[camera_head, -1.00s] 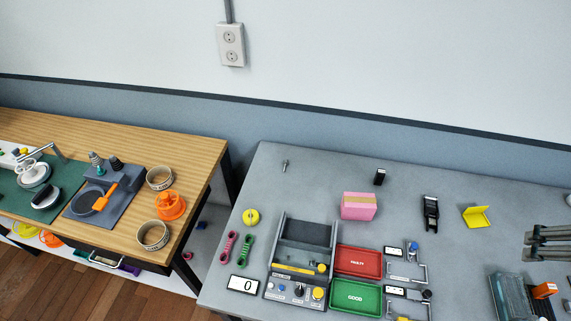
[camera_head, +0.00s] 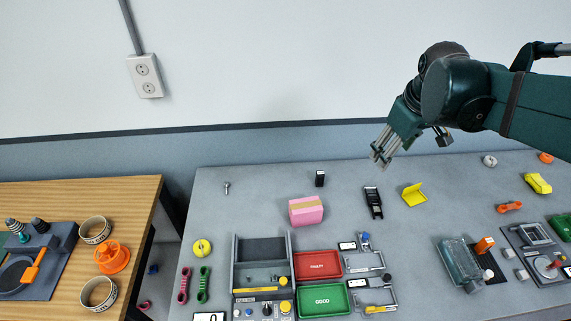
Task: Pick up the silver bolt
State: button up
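The silver bolt (camera_head: 227,188) is small and stands near the back left of the grey table (camera_head: 265,200), with clear surface around it. My gripper (camera_head: 380,160) is up in the air at the right of centre, in front of the wall and the back of the table, well to the right of the bolt and apart from it. Its grey fingers point down and to the left. They are seen from the side and look close together, and I cannot tell whether they are open or shut. Nothing shows held in them.
A yellow disc (camera_head: 201,248) and a grey machine (camera_head: 262,262) are nearer the front. Red (camera_head: 318,264) and green (camera_head: 323,300) trays lie beside it.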

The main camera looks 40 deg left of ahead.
jog(key=a+f+n+g, duration=0.1)
jog(key=a+f+n, duration=0.1)
jog(key=a, duration=0.6)
jog(key=a+f+n, duration=0.2)
jog(key=a+f, duration=0.1)
jog(key=a, duration=0.4)
jog(key=n+g+h, duration=0.2)
jog(key=n, duration=0.8)
send_near(227, 188)
jog(key=shift+s+d, duration=0.15)
jog(key=shift+f, duration=1.25)
